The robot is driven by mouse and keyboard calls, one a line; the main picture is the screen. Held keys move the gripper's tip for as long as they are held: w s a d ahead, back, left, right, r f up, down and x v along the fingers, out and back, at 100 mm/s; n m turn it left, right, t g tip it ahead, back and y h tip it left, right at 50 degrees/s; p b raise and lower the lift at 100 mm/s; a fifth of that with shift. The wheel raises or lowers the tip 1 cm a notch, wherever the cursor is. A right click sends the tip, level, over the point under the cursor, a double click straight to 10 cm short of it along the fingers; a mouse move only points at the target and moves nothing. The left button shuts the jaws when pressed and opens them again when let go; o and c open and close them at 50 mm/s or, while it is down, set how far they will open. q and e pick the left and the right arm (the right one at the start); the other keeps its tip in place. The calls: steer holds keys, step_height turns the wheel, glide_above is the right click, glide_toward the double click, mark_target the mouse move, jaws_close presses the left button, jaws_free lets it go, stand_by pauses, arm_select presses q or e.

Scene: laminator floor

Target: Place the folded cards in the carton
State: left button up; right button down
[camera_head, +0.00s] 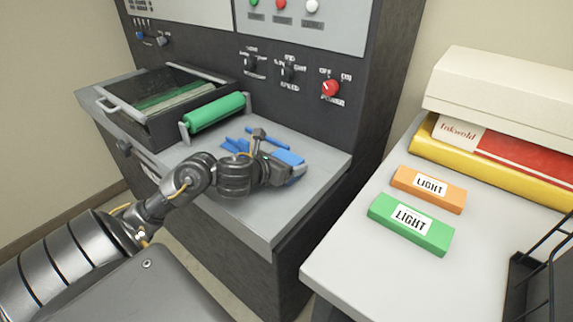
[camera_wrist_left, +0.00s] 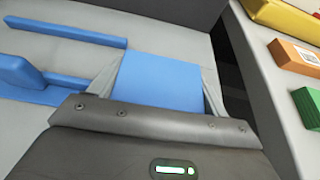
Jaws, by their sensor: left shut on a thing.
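My left gripper (camera_head: 282,170) is over the grey ledge of the machine and is shut on a flat blue piece (camera_head: 290,157). In the left wrist view the blue piece (camera_wrist_left: 160,80) shows as a plain rectangle in front of the wrist, with pale edges on both sides. I cannot tell whether it touches the ledge. Other blue pieces (camera_wrist_left: 65,33) lie on the ledge to the left of it; they also show beside the gripper in the head view (camera_head: 236,145). No folded cards or carton can be made out for certain. My right gripper is not in view.
The grey ledge (camera_head: 250,210) belongs to a dark machine with a green roller (camera_head: 215,112) and a red power knob (camera_head: 330,88). To the right, a pale table (camera_head: 365,245) holds an orange block (camera_head: 402,180), a green block (camera_head: 385,210) and a black wire rack (camera_head: 530,285).

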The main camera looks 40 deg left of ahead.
arm_select(q)
steer(key=shift+f, duration=0.1)
steer(key=o, duration=1.1)
steer(key=shift+o, duration=0.2)
